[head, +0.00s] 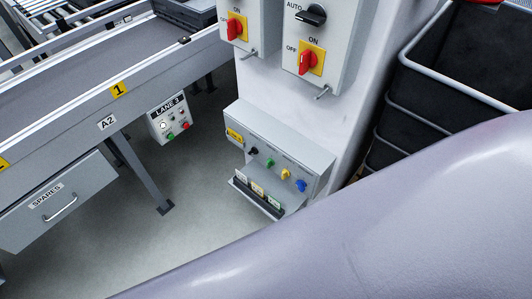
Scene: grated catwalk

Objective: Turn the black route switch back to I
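A small grey console (285,143) is fixed low on the pale column. Its sloped face carries a row of small knobs: a black knob (253,151) at the left, then a green knob (269,163), a yellow knob (286,174) and a blue knob (301,185). The black knob is too small to tell which mark it points at. A larger black rotary switch (312,15) sits higher up on a grey box, beside the word AUTO. Neither of my grippers is in view; a large pale arm link of mine covers the lower right.
Red switches (307,63) on yellow plates are on the boxes above. A LANE 3 button box (170,119) and a conveyor (110,75) with a SPARES drawer (55,200) stand left. Black bins (465,70) stand right. The floor before the console is clear.

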